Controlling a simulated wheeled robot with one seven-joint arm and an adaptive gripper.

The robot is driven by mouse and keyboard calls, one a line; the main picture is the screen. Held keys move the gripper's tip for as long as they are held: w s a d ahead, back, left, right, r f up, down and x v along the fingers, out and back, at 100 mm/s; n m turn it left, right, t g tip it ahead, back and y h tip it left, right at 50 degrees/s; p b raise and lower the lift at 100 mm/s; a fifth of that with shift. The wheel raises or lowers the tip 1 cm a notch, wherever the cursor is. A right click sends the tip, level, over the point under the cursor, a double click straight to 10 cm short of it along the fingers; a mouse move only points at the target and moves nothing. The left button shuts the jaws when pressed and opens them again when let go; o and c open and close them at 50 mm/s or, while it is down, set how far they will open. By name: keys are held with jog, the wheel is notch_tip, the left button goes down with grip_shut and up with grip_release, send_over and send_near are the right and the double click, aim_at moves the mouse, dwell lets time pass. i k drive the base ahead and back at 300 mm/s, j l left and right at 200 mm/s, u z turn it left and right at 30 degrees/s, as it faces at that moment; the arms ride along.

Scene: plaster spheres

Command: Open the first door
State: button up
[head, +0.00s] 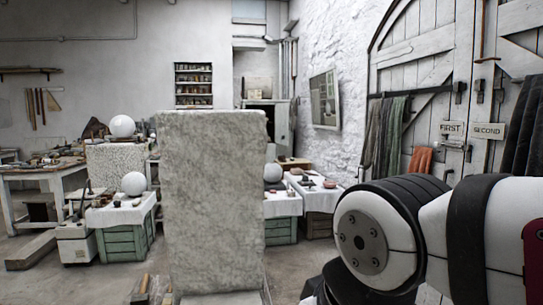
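A white plank door (424,75) with an arched top stands in the stone wall at the right. A small sign reading FIRST (452,129) is on its right part. A second white door (510,60) adjoins it on the right, with a sign reading SECOND (488,131). Both look shut. Dark metal latch parts sit near where they meet. My arm fills the lower right and hides the lower part of the doors. My gripper is not visible.
A tall stone block (212,200) stands close in front, left of my arm. Cloths (386,135) hang on the first door. A cluttered workbench (45,172) is at the left. Low green crates (125,240) carry white spheres. Floor is bare between the crates and block.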

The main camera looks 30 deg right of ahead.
aim_at(422, 43)
jog(key=z, duration=1.6)
jog(key=i+l, duration=0.1)
jog(key=i, duration=0.4)
jog(key=i+l+u, duration=0.1)
jog(key=i, duration=0.4)
jog(key=i+l, duration=0.2)
jog(key=i, duration=0.3)
jog(key=i+l+u, duration=0.1)
jog(key=i, duration=0.4)
jog(key=i+l, duration=0.25)
jog(key=i, duration=0.25)
jog(key=i+l+u, duration=0.1)
jog(key=i, duration=0.4)
jog(key=i+l, duration=0.3)
jog(key=i, duration=0.2)
jog(key=u, duration=0.05)
